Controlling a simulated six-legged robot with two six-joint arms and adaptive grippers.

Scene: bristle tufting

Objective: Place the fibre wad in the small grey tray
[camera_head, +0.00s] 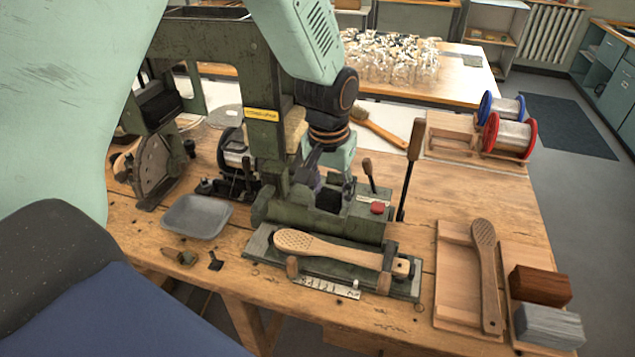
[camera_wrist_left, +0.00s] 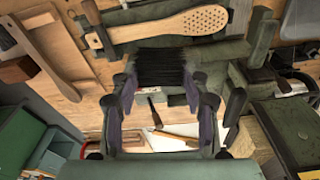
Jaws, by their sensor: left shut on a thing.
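The fibre wad (camera_wrist_left: 168,68) shows in the left wrist view as a dense black bundle of bristles between my left fingertips. My left gripper (camera_wrist_left: 168,88) is shut on it. In the head view my left gripper (camera_head: 322,180) points down over the dark opening of the green machine (camera_head: 330,228); the fingers largely hide the wad there. I cannot tell whether the wad is clear of the opening. The small grey tray (camera_head: 195,217) sits on the bench to the left of the machine and looks empty. My right gripper is not in view.
A perforated wooden brush body (camera_head: 330,249) lies clamped at the machine's front. Upright wooden-handled levers (camera_head: 413,165) stand right of the gripper. The machine's green column (camera_head: 265,150) rises beside it. Small parts (camera_head: 180,257) lie before the tray. Another brush body (camera_head: 487,275) rests at right.

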